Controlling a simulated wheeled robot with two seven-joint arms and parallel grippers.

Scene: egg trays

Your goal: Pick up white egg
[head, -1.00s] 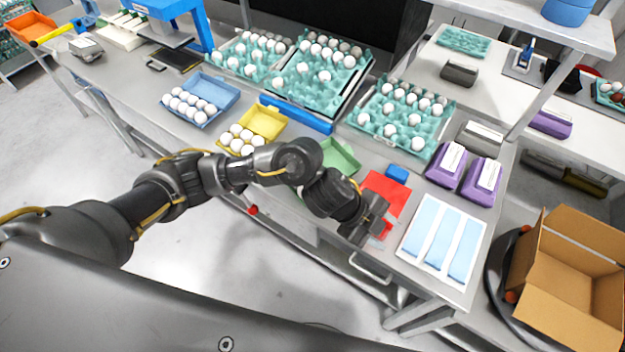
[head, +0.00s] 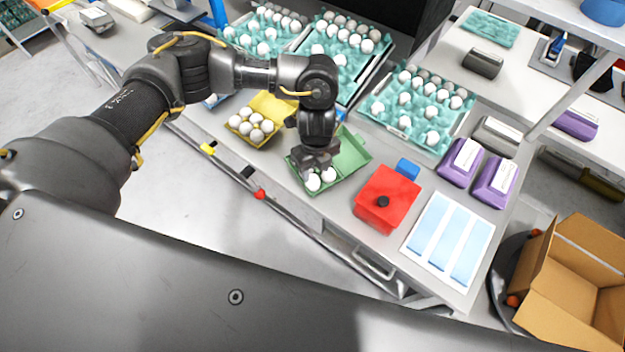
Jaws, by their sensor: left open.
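White eggs (head: 329,175) sit in the open green carton (head: 352,158) at the front of the table. Two show at its near side; the rest of that half is hidden by my gripper. My left gripper (head: 317,160) is over the green carton, just behind and above the two visible eggs, pointing down. It is open; I cannot see anything held between its fingers. More white eggs fill the yellow carton (head: 275,104) to the left and stand in teal trays (head: 400,122) behind. My right gripper is not in view.
A red box (head: 388,198) with a dark knob stands right of the green carton, with a small blue block (head: 407,168) behind it. Purple cartons (head: 495,181) and a blue-striped white sheet (head: 450,238) lie further right. A cardboard box (head: 580,275) is beyond the table's right end.

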